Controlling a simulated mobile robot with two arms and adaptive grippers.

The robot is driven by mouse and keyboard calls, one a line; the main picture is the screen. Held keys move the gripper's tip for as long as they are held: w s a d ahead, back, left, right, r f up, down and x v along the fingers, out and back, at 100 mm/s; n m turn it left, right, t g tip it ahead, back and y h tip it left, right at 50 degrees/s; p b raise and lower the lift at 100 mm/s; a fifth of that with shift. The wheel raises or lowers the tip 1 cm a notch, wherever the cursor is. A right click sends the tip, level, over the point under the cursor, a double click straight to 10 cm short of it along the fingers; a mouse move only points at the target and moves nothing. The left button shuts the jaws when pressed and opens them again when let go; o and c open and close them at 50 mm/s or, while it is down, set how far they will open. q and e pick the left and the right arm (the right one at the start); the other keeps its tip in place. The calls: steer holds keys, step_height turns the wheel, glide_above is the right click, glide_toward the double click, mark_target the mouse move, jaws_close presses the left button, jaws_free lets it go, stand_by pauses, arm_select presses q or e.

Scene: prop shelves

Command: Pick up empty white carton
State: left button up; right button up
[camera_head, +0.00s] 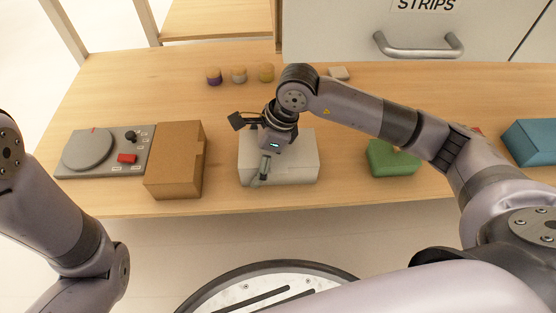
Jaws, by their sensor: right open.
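The white carton (297,166) sits near the front edge of the wooden shelf, in the middle of the head view. My right gripper (263,180) reaches in from the right and points down over the left part of the carton. Its jaws are open and its fingers overlap the carton's left front in the picture; I cannot tell whether they touch it. The gripper and wrist hide the carton's back left corner. The left arm shows at the left edge, but its gripper is not in view.
A brown box (175,160) stands just left of the carton, beside a grey turntable device (100,150). A green box (390,160) and a blue box (532,142) are to the right.

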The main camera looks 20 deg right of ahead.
steer(key=shift+c, duration=0.5)
steer(key=c, duration=0.8)
steer(key=shift+r, duration=0.1)
steer(key=shift+c, duration=0.2)
